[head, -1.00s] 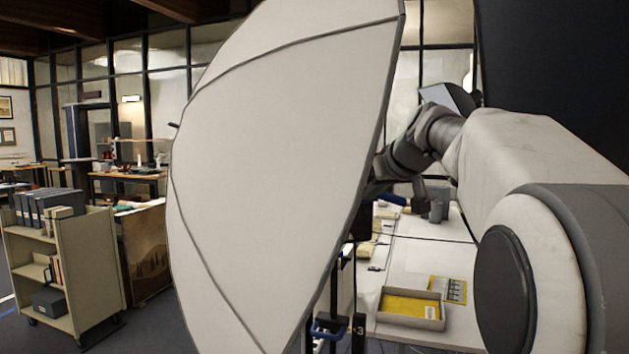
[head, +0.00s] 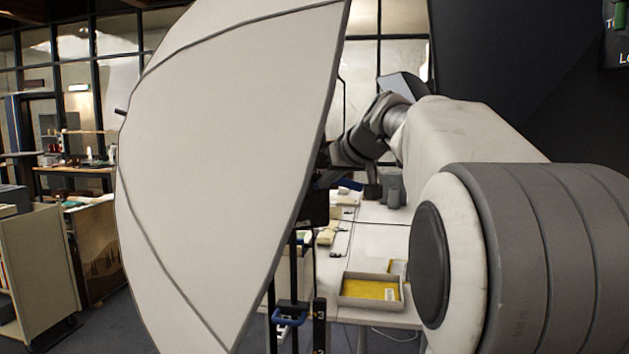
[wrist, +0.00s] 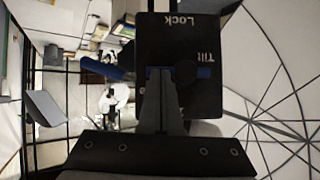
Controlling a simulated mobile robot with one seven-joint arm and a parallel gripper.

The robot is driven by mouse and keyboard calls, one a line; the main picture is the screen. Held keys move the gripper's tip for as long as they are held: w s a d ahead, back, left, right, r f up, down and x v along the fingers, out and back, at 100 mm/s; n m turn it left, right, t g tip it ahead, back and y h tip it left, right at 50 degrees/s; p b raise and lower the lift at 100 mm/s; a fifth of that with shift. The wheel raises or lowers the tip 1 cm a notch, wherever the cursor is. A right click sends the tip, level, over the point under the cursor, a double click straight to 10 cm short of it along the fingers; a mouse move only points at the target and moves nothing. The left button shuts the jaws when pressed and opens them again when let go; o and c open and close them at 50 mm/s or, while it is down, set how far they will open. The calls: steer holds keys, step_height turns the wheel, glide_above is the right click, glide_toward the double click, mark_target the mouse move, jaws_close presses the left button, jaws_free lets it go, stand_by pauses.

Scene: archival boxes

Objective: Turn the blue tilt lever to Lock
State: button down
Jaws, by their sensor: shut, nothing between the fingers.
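In the wrist view a black block (wrist: 180,45) carries the upside-down white words "Lock" near its top and "Tilt" lower on its right side. The lever lies roughly level in this view. My gripper (wrist: 163,75) is shut and empty, its fingertips in front of the block at the lever's height. I cannot tell whether they touch it. In the head view a blue handle (head: 346,185) shows beside the umbrella's edge; my fingers are hidden there.
A large white umbrella (head: 225,150) fills the left and middle of the head view, close to my arm. A black stand with a lower blue handle (head: 290,319) stands below. A table with a yellow-lined tray (head: 371,290) lies behind. A cart (head: 35,265) stands left.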

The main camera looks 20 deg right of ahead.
steer(key=shift+f, duration=0.2)
steer(key=f+m+t+y+b, duration=0.1)
steer(key=m+y+b, duration=0.2)
steer(key=f+m+t+y+b, duration=0.1)
steer(key=f+m+y+b, duration=0.1)
steer(key=m+b, duration=0.1)
steer(key=f+m+y+b, duration=0.1)
steer(key=m+y+b, duration=0.1)
steer(key=y+b, duration=0.1)
steer(key=shift+a+f+m+t+y, duration=0.25)
steer(key=shift+a+m+t+y, duration=0.05)
steer(key=shift+a+m+t, duration=0.1)
stand_by(0.4)
